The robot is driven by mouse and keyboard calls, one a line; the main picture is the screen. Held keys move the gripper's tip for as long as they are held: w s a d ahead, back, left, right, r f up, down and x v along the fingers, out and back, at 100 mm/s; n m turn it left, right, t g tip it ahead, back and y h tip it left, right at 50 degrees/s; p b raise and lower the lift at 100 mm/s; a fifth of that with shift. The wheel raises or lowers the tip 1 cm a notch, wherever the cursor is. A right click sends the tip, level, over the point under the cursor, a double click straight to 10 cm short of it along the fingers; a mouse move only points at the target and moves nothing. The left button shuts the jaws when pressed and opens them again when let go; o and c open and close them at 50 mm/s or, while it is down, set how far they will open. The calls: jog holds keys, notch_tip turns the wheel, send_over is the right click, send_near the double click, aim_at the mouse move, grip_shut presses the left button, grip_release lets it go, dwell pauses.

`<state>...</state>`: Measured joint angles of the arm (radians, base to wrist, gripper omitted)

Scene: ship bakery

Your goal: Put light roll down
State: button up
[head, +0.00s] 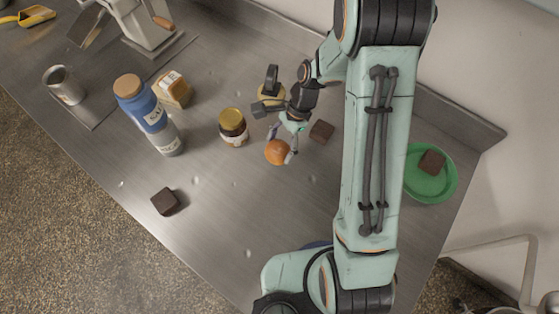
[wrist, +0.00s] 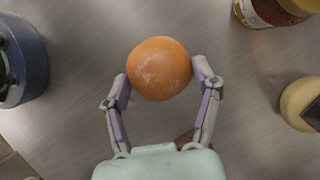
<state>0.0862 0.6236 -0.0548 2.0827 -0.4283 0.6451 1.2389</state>
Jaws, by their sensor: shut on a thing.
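The light roll (head: 275,153) is round and orange-brown with pale specks. My gripper (head: 283,146) is shut on it over the middle of the steel counter. In the wrist view, the roll (wrist: 159,66) sits between the two fingertips (wrist: 161,80), one on each side. The roll's underside is hidden, and I cannot tell whether it touches the counter.
A yellow-lidded jar (head: 233,128) stands left of the roll, a dark brown block (head: 322,131) right. Farther left are a blue bottle (head: 146,112) and metal cup (head: 64,88). Another block (head: 165,202) lies near the front edge. A green plate (head: 430,190) is right. Counter below the roll is clear.

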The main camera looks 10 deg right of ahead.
notch_tip(320, 180, down, 7)
jog(key=shift+r, duration=0.1)
dwell(0.4)
jog(key=o, duration=1.2)
jog(key=v, duration=1.1)
notch_tip(320, 180, up, 11)
jog(key=n+t+h, duration=0.1)
jog(key=n+h, duration=0.1)
jog(key=n, duration=0.5)
send_over(277, 167)
jog(key=s+d, duration=0.4)
jog(key=s, duration=0.1)
jog(key=s+r+n, duration=0.1)
jog(key=s+n, duration=0.1)
jog(key=s, duration=0.1)
jog(key=s+r+n, duration=0.1)
jog(key=s+n, duration=0.2)
jog(key=s, duration=0.1)
jog(key=s+r+n+t+h, duration=0.1)
jog(key=s+n, duration=0.1)
jog(key=s, duration=0.2)
jog(key=shift+a, duration=0.1)
